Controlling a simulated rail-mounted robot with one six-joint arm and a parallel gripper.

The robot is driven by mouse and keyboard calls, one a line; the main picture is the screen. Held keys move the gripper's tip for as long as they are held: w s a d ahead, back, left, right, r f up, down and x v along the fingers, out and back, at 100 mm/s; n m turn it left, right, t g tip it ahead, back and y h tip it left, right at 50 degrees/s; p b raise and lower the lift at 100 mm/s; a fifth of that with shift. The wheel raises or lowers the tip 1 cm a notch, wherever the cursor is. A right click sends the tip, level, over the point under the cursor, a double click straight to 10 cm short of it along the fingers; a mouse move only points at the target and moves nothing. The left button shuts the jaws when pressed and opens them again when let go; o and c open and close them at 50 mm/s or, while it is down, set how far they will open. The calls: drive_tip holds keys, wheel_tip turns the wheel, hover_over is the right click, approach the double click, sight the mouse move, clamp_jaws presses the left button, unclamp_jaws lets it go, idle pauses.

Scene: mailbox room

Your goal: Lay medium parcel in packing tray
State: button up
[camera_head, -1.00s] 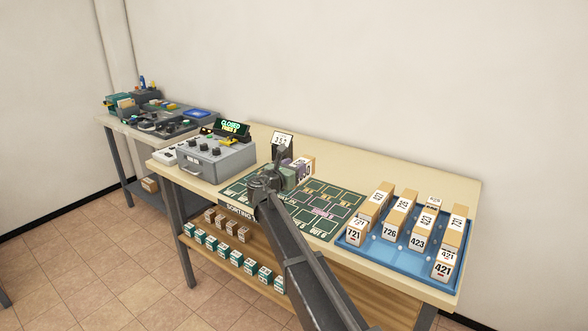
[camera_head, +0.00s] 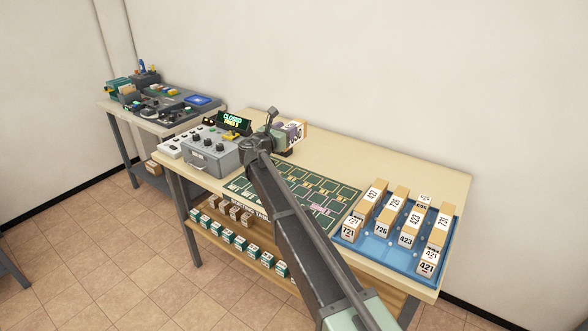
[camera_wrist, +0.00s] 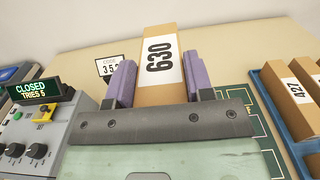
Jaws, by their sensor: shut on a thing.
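My gripper (camera_wrist: 161,85) is shut on a brown parcel (camera_wrist: 158,38) with a white label reading 630. Its purple fingers press on both sides of the parcel in the wrist view. In the head view the parcel (camera_head: 298,131) and gripper (camera_head: 287,132) are above the back of the table, behind the green sorting mat, and my arm partly hides them. I cannot tell whether this is the packing tray.
A grey control box (camera_head: 208,152) with knobs and a display (camera_head: 234,123) reading CLOSED, TRIES 5 stands left of the green mat (camera_head: 330,190). Boxes fill the lower shelf (camera_head: 245,236). A second table (camera_head: 150,128) is farther left.

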wheel_tip(320, 180, down, 20)
drive_tip(key=b, duration=2)
drive_tip(key=shift+d+f, duration=0.1)
drive_tip(key=shift+f, duration=0.15)
drive_tip(key=shift+s+r, duration=0.1)
drive_tip(key=shift+r, duration=0.2)
drive_tip(key=shift+f, duration=0.2)
drive_tip(key=o, duration=1.1)
drive_tip(key=shift+c, duration=0.2)
drive_tip(key=shift+r+p, duration=0.3)
drive_tip(key=shift+p, duration=0.05)
drive_tip(key=v, duration=1.1)
drive_tip(key=shift+s+f, duration=0.1)
drive_tip(key=shift+s, duration=0.25)
drive_tip(key=shift+o, duration=0.4)
drive_tip(key=shift+s+a, duration=0.1)
drive_tip(key=shift+a, duration=0.2)
